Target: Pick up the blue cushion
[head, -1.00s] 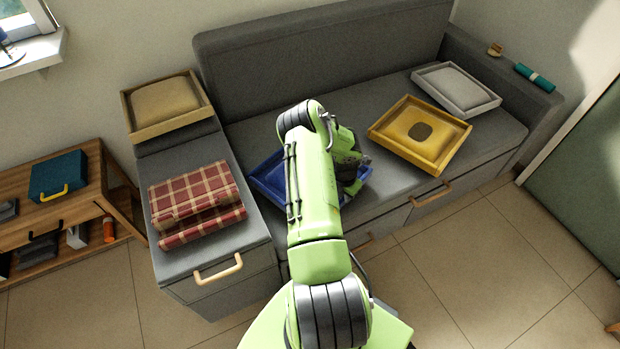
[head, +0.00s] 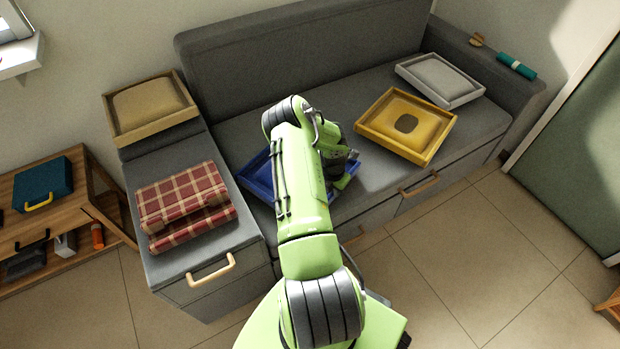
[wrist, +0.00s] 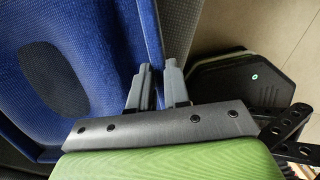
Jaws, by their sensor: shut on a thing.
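The blue cushion (head: 258,180) has a raised, tray-like rim and sits on the grey sofa seat. My arm hides its middle in the head view. In the wrist view its woven blue face (wrist: 100,55) fills the left side, with a dark oval patch. My gripper (wrist: 158,72) has one finger on the inner side of the cushion's right rim and one on the outer side, shut on that rim. In the head view the fingertips are hidden; only part of my gripper shows over the cushion's right side. I cannot tell whether the cushion is lifted.
The sofa seat (head: 240,128) also holds a yellow cushion (head: 385,118) and a white one (head: 440,80) to the right. A folded red plaid blanket (head: 180,197) and a tan cushion (head: 150,105) lie on the left section. A wooden shelf (head: 95,170) stands left. Open tiled floor lies in front.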

